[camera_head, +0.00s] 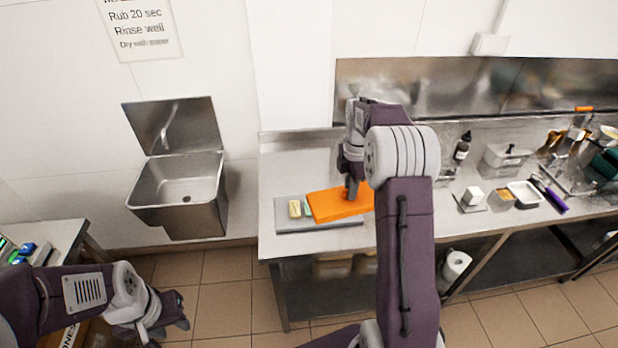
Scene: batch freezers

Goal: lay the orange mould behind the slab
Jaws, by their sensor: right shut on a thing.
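The orange mould (335,206) is a flat bright orange block at the left part of the long steel counter. It overlaps the grey slab (290,225) in the picture, covering much of its middle and right. I cannot tell whether it rests on the slab or is held just above it. My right gripper (351,192) points down and is shut on the mould near its back right part. My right forearm hides the mould's right end. My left gripper (172,318) hangs low at the lower left, away from the counter; its finger gap is unclear.
Small yellowish blocks (295,209) stand on the slab's left part. Bare counter (290,166) lies behind the slab, up to the low back edge. A dark bottle (462,147), a white tray (524,194) and other items stand further right. A steel sink (178,185) hangs at the left.

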